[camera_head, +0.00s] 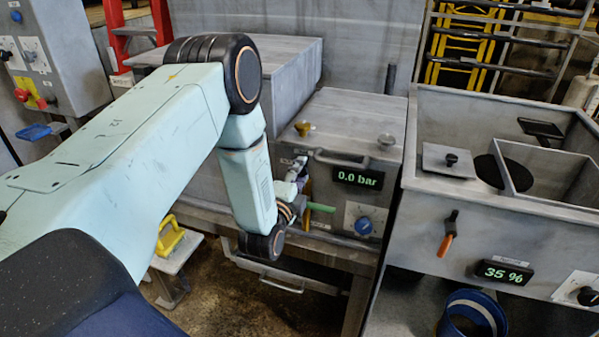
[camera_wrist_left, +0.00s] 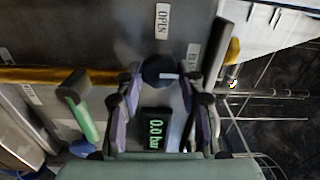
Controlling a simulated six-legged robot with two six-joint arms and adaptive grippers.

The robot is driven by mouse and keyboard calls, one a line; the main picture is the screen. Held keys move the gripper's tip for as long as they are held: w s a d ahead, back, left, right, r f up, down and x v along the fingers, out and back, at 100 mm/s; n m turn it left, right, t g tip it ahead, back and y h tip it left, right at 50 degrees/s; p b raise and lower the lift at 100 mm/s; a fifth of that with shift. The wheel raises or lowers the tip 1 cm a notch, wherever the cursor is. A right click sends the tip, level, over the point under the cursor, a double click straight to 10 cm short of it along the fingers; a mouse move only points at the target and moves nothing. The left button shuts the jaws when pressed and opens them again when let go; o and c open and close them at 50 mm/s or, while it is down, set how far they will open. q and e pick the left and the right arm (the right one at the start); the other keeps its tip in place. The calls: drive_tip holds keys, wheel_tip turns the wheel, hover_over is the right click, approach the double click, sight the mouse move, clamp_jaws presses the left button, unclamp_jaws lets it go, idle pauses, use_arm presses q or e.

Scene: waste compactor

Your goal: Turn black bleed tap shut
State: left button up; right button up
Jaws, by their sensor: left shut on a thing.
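The black bleed tap (camera_wrist_left: 158,69) shows in the left wrist view as a dark round knob between my left gripper's fingertips (camera_wrist_left: 160,80). Labels reading OPEN (camera_wrist_left: 162,20) and one partly hidden (camera_wrist_left: 193,56) are close by on the grey panel. In the head view my left gripper (camera_head: 295,178) is at the left part of the compactor's front panel, shut on the tap. There the tap is mostly hidden behind the gripper and arm.
A green-handled lever (camera_head: 321,208) is just right of the gripper. The pressure display (camera_head: 358,178) reads 0.0 bar, above a blue knob (camera_head: 363,226). A bar handle (camera_head: 342,159) crosses the panel above. An orange-handled lever (camera_head: 447,240) is on the right-hand unit.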

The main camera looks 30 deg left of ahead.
use_arm(q)
drive_tip(key=shift+f, duration=0.1)
drive_tip(key=o, duration=1.1)
drive_tip(key=shift+o, duration=0.2)
drive_tip(key=shift+s, duration=0.1)
drive_tip(key=v, duration=1.2)
drive_tip(key=shift+d, duration=0.1)
